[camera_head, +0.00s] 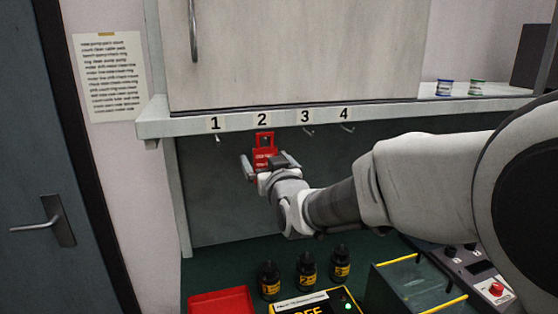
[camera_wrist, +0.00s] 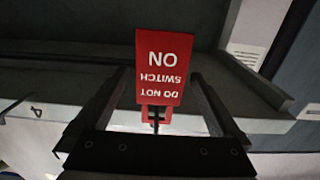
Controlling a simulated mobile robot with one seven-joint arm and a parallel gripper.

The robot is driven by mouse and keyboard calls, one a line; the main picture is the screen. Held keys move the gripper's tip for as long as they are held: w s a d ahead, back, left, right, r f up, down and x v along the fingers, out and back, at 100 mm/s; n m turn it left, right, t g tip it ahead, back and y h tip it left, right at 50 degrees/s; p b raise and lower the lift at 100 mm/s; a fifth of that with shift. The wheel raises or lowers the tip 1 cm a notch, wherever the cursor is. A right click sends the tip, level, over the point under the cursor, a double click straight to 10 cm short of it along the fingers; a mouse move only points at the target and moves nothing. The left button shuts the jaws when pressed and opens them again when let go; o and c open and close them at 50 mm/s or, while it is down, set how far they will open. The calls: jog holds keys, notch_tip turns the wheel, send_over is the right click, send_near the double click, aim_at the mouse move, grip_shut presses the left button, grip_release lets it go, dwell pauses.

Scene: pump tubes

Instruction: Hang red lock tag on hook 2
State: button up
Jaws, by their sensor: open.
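The red lock tag (camera_head: 263,156) is upright below the label 2 (camera_head: 262,119) on the shelf edge. In the wrist view the red tag (camera_wrist: 163,68) appears upside down, with white lettering. A dark thin piece shows at the tag's holed end there, apparently hook 2 (camera_wrist: 155,122); I cannot tell for certain that it passes through the hole. My gripper (camera_head: 267,164) is open around the tag's lower part, one finger on each side. In the wrist view there are visible gaps between both fingers and the tag.
Hook 1 (camera_head: 217,138), hook 3 (camera_head: 308,132) and hook 4 (camera_head: 347,127) are empty. Below, a red tray (camera_head: 220,302), three dark bottles (camera_head: 307,272) and a control box (camera_head: 480,275) stand on the bench. A cabinet (camera_head: 290,55) is above the shelf.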

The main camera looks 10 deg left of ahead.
jog(key=shift+s, duration=0.1)
jog(key=b+v, duration=0.3)
jog(key=v, duration=1.4)
jog(key=s+d+f+m+g+h, duration=0.2)
jog(key=s+d+f+g+h, duration=0.2)
jog(key=s+d, duration=0.4)
jog(key=s+d+f+m+g+h, duration=0.3)
jog(key=s+d+f+g, duration=0.3)
jog(key=d, duration=0.5)
notch_tip(320, 180, down, 3)
jog(key=shift+s+d+f+g+h, duration=0.1)
jog(key=shift+s+d+g+h, duration=0.25)
jog(key=shift+s, duration=0.65)
